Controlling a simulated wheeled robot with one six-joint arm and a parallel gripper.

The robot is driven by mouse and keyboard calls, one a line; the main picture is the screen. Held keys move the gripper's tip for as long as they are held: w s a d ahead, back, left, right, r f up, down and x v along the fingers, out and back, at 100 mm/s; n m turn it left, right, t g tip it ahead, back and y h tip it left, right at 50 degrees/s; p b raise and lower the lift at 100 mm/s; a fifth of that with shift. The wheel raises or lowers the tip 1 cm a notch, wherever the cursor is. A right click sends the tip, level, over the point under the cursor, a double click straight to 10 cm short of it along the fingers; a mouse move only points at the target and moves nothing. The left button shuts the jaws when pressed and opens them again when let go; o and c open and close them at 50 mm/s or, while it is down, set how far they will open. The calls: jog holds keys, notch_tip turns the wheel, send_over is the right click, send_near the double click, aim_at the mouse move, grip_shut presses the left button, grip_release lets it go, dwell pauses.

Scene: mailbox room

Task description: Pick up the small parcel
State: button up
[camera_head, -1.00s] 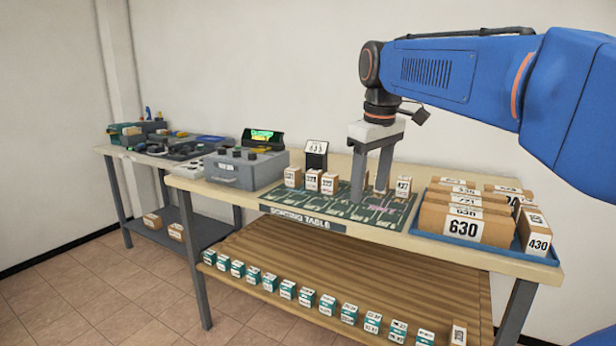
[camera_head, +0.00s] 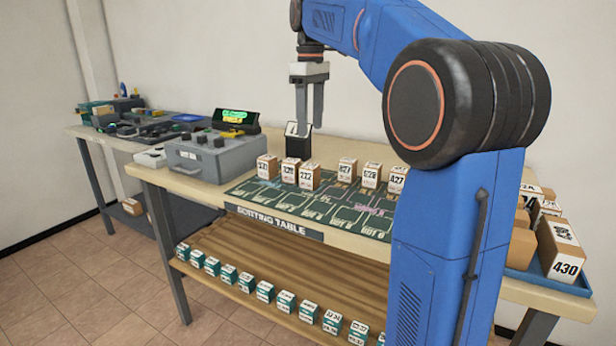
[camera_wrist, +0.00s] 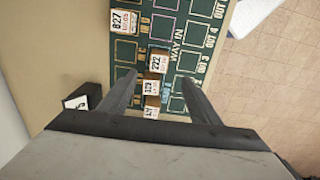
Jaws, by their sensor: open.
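Several small parcels with white number labels stand on the green sorting mat (camera_head: 268,203). The left group holds a front parcel marked 222 (camera_head: 309,176), a middle parcel (camera_head: 290,171) and a left parcel (camera_head: 267,167). The right group has an 827 parcel (camera_head: 397,179) and two more parcels to its left. My gripper (camera_head: 310,128) points down, open and empty, above and behind the left group. In the wrist view, the 222 parcel (camera_wrist: 158,64) and two others show between my open fingers (camera_wrist: 158,84); an 827 parcel (camera_wrist: 124,22) lies farther off.
A black card stand (camera_head: 298,143) is just below my gripper. A grey control box (camera_head: 211,156) stands left of the mat. A blue tray (camera_head: 575,284) at right holds larger parcels. The shelf below carries a row of small green-and-white boxes (camera_head: 265,291).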

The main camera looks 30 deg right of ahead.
aim_at(310, 166)
notch_tip(310, 166, down, 8)
jog(key=shift+f, duration=0.1)
jog(key=shift+w+f, duration=0.15)
jog(key=shift+f, duration=2.65)
jog(key=c, duration=1.2)
